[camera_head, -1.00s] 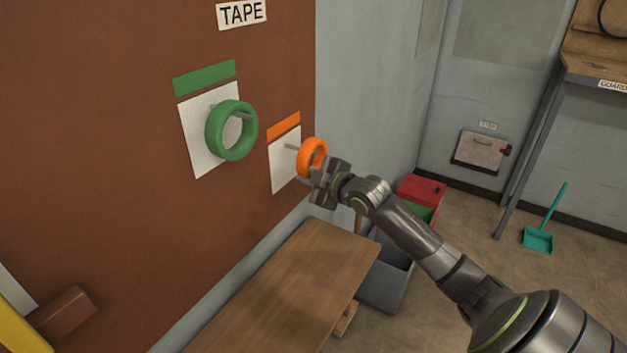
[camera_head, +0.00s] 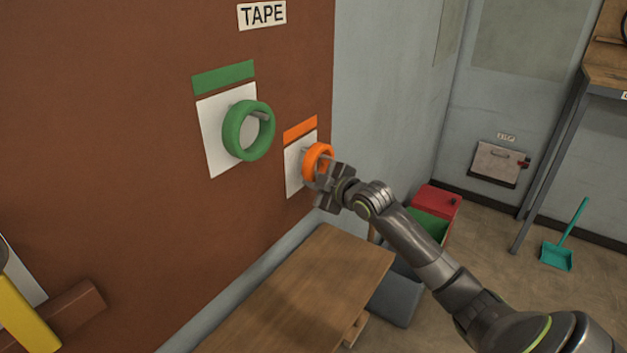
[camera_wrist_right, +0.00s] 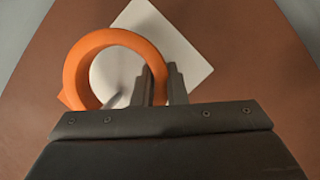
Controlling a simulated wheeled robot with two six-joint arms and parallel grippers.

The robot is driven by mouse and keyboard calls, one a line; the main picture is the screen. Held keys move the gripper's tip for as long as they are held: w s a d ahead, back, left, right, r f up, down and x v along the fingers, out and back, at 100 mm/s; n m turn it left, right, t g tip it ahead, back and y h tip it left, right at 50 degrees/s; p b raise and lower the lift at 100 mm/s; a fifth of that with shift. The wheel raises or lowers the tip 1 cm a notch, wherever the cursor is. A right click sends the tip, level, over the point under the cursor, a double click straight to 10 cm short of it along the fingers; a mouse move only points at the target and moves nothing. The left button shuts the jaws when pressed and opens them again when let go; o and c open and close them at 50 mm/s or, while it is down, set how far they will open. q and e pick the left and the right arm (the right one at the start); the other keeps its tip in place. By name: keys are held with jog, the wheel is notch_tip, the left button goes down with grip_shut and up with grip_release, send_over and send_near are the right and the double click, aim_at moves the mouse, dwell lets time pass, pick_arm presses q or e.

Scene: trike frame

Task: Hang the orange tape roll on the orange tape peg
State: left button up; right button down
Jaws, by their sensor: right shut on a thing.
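The orange tape roll (camera_head: 328,152) is upright near the brown board, in front of a white card (camera_head: 292,175) under an orange strip (camera_head: 300,129). My right gripper (camera_head: 322,180) is shut on its lower right rim. The wrist view shows the roll (camera_wrist_right: 77,70) as a ring, with one finger inside and one outside its right side, at my right gripper (camera_wrist_right: 160,85). The grey orange tape peg (camera_head: 304,151) shows at the roll's left edge; in the wrist view the peg (camera_wrist_right: 113,100) appears within the ring's opening. How deep it reaches is unclear. My left gripper is out of view.
A green tape roll (camera_head: 232,133) hangs on its peg to the left, close by. A wooden table (camera_head: 300,290) stands below. The board's lower middle is bare.

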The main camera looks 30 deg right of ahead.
jog(key=c, duration=1.4)
grip_release()
jog(key=shift+p+v, duration=3.9)
jog(key=shift+v, duration=4.85)
jog(key=shift+f, duration=0.15)
jog(key=shift+f, duration=0.1)
